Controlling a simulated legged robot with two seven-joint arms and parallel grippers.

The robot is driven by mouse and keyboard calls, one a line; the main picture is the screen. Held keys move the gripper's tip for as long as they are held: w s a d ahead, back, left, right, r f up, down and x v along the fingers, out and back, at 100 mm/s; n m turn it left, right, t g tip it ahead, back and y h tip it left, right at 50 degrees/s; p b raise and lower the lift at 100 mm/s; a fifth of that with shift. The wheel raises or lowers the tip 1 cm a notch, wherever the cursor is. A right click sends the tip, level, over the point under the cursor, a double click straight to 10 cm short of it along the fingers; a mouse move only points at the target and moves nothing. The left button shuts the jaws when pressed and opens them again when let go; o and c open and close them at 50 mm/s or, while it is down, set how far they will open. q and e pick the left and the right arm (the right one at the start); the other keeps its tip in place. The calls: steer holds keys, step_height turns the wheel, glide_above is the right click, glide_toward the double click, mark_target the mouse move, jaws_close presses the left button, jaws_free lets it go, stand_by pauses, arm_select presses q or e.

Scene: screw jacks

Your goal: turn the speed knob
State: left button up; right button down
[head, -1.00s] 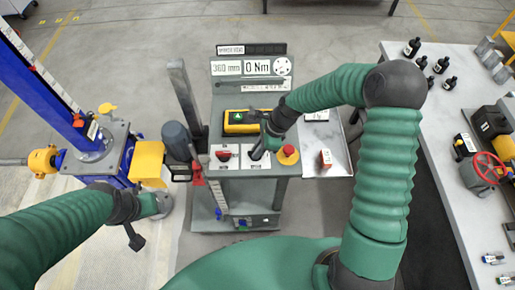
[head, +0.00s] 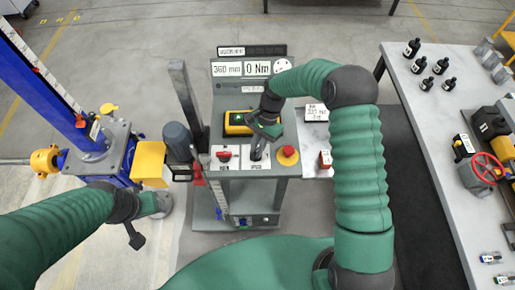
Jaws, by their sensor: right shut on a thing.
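The console's speed plate (head: 247,166) is a white panel with small lettering at its lower edge. The speed knob on it is largely hidden behind my right gripper (head: 257,155). My right gripper points down at the plate and is shut on the knob.
A red mushroom button (head: 288,155) is close to the right of my right gripper. Displays (head: 249,69) read 360 mm and 0 Nm. A blue screw jack (head: 92,150) stands left; a bench (head: 440,125) stands right.

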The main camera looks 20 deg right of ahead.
steer(key=n, duration=0.2)
steer(key=n+g+h, duration=0.1)
steer(key=shift+w+a+r+n+b, duration=0.1)
steer(key=shift+w+a+n+b, duration=0.05)
steer(key=shift+w+n+b, duration=0.2)
steer(key=shift+a+n+g+h, duration=0.15)
steer(key=shift+n+h, duration=0.25)
steer(key=shift+n, duration=0.6)
steer(key=shift+d+n+g+h, duration=0.15)
steer(key=shift+n+h, duration=0.25)
steer(key=shift+n, duration=0.55)
steer(key=c, duration=1.4)
jaws_free()
steer(key=shift+s+a, duration=0.1)
steer(key=shift+s, duration=0.05)
steer(key=shift+c, duration=0.2)
steer(key=shift+b, duration=0.3)
steer(key=b+v, duration=0.1)
steer(key=v, duration=1.5)
steer(key=shift+w+r+b, duration=0.25)
steer(key=shift+w+b, duration=0.1)
